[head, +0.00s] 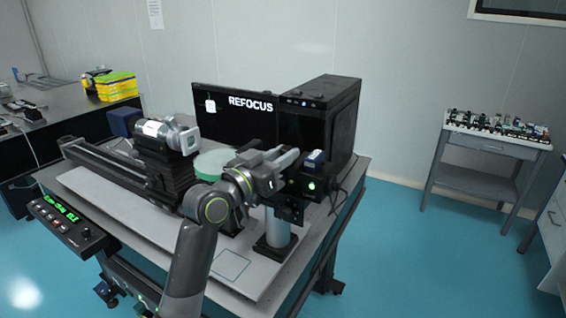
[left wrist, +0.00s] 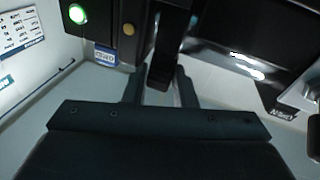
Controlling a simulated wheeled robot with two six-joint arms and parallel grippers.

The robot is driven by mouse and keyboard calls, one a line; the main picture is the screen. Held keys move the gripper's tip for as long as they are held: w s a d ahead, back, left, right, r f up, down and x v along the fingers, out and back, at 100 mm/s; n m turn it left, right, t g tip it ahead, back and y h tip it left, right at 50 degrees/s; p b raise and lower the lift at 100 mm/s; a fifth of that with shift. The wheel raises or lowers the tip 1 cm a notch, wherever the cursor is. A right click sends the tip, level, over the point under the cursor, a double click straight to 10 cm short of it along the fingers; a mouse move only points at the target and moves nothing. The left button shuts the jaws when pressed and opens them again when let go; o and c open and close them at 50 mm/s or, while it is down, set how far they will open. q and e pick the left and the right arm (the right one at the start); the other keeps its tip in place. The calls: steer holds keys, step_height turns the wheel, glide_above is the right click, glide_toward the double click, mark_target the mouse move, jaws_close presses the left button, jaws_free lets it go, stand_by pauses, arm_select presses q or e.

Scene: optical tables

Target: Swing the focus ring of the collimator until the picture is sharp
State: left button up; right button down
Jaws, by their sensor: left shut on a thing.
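My left gripper (head: 286,178) is at the black box unit (head: 311,170) with a blue label and a lit green lamp, on the table's right side. In the left wrist view the fingers (left wrist: 160,90) are shut on a dark bar (left wrist: 162,68) beside that unit. The bar looks like the focus ring's lever, but the ring itself is hidden. A silver barrel (head: 165,135) stands on a black rail carriage at the left; I cannot tell which part is the collimator. The monitor (head: 232,125) shows the word REFOCUS and a small white pattern. My right gripper is out of view.
A black computer tower (head: 335,125) stands behind the unit. A grey post (head: 277,232) rises from the table (head: 110,200) below my gripper. A control box with green digits (head: 66,222) sits at the front left. Open floor (head: 430,260) lies to the right.

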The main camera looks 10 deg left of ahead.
arm_select(q)
steer(key=o, duration=1)
steer(key=shift+s+a+f, duration=0.15)
steer(key=shift+s+a, duration=0.1)
steer(key=shift+s, duration=0.15)
steer(key=b+v, duration=0.3)
steer(key=v, duration=1.3)
steer(key=shift+s+a, duration=0.1)
steer(key=shift+s, duration=0.1)
